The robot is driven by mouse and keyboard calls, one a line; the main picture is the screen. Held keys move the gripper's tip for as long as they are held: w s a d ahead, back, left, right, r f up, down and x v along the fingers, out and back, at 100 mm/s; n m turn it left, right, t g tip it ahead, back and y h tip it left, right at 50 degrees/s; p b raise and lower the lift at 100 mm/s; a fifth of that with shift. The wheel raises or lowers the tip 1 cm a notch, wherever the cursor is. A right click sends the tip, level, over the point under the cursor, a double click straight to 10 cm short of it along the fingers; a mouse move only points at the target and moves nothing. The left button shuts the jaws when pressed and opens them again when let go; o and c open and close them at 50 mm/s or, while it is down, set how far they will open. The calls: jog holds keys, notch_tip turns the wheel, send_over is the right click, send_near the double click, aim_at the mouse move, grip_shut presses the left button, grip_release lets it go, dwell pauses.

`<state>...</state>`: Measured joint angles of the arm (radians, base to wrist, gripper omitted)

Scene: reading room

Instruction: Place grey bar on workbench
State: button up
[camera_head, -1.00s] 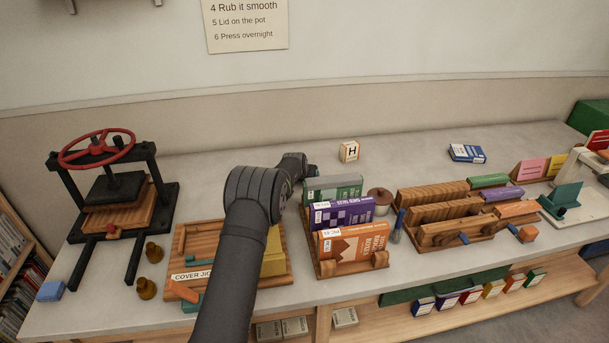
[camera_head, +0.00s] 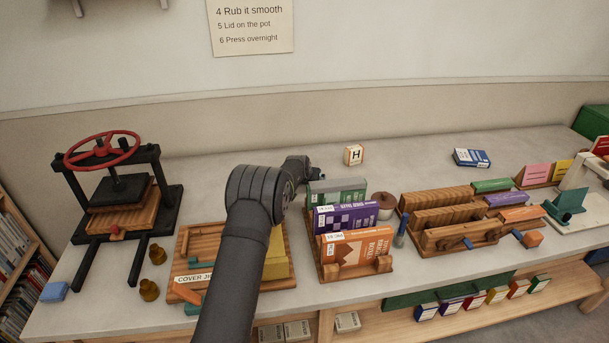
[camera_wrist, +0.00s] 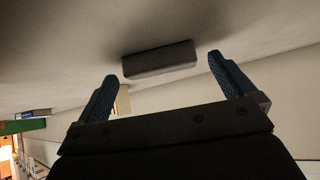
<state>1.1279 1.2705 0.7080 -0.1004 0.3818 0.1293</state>
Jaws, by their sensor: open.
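In the wrist view a dark grey bar (camera_wrist: 158,59) lies on the pale workbench top, just beyond and between the fingertips. My gripper (camera_wrist: 163,70) is open, with a blue-tipped finger on each side and clear of the bar's ends. In the head view my dark arm reaches across the workbench (camera_head: 420,155), and its end is at the back, behind the book rack. The grey bar does not show in the head view; the fingers are mostly hidden there.
A wooden rack of books (camera_head: 355,262) stands right of my arm, with a brown-lidded pot (camera_head: 383,203) beside it. A block marked H (camera_head: 354,155) is behind. A press (camera_head: 115,195) and a cover jig (camera_head: 195,280) are left.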

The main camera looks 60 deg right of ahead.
jog(key=v, duration=1.1)
jog(key=shift+d, duration=0.15)
dwell(0.3)
jog(key=x, duration=1.1)
jog(key=shift+w+d+f, duration=0.15)
jog(key=shift+d+f, duration=0.1)
jog(key=shift+f, duration=0.3)
jog(key=shift+r, duration=0.15)
